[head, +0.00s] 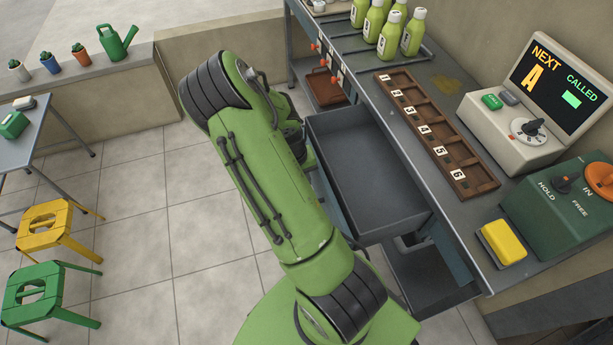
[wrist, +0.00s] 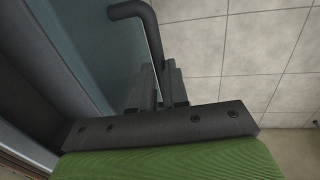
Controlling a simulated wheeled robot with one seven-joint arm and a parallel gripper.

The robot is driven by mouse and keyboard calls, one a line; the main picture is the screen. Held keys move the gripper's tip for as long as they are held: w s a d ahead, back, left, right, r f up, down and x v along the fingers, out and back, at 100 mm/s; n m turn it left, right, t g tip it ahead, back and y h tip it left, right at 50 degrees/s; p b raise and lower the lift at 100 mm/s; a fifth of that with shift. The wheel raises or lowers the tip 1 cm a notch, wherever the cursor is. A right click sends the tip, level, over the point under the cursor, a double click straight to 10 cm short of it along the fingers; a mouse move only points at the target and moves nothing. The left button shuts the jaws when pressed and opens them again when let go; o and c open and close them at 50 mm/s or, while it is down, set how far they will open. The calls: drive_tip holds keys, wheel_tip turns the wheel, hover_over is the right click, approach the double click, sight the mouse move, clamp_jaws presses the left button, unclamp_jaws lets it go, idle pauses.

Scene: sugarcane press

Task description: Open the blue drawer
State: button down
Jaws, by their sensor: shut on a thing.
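The blue drawer (head: 372,165) stands pulled well out from under the counter in the head view. Its grey inside shows and looks empty. My green arm hides most of its front there. In the wrist view, the blue-grey drawer front (wrist: 75,50) fills the left side, with a dark bar handle (wrist: 132,9) standing out from it. My gripper (wrist: 163,86) is shut on this handle, its fingers on either side of the bar. In the head view my gripper is hidden behind my arm.
The grey counter (head: 450,82) carries a numbered wooden rack (head: 435,130), green bottles (head: 388,32), a display console (head: 515,120), a green control box (head: 560,205) and a yellow sponge (head: 503,242). A yellow stool (head: 52,228) and green stool (head: 42,290) stand left. The tiled floor between is clear.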

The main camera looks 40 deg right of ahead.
drive_tip(key=c, duration=1.1)
unclamp_jaws()
drive_tip(key=a+r+p, duration=0.1)
drive_tip(key=r, duration=0.4)
drive_tip(key=w+r+p, duration=0.1)
drive_tip(key=r+p, duration=0.1)
drive_tip(key=r, duration=0.3)
drive_tip(key=a+r+p, duration=0.1)
drive_tip(key=r+p, duration=0.1)
drive_tip(key=r, duration=0.3)
drive_tip(key=shift+w+a+r, duration=0.15)
drive_tip(key=shift+a+r, duration=0.1)
drive_tip(key=shift+a, duration=0.1)
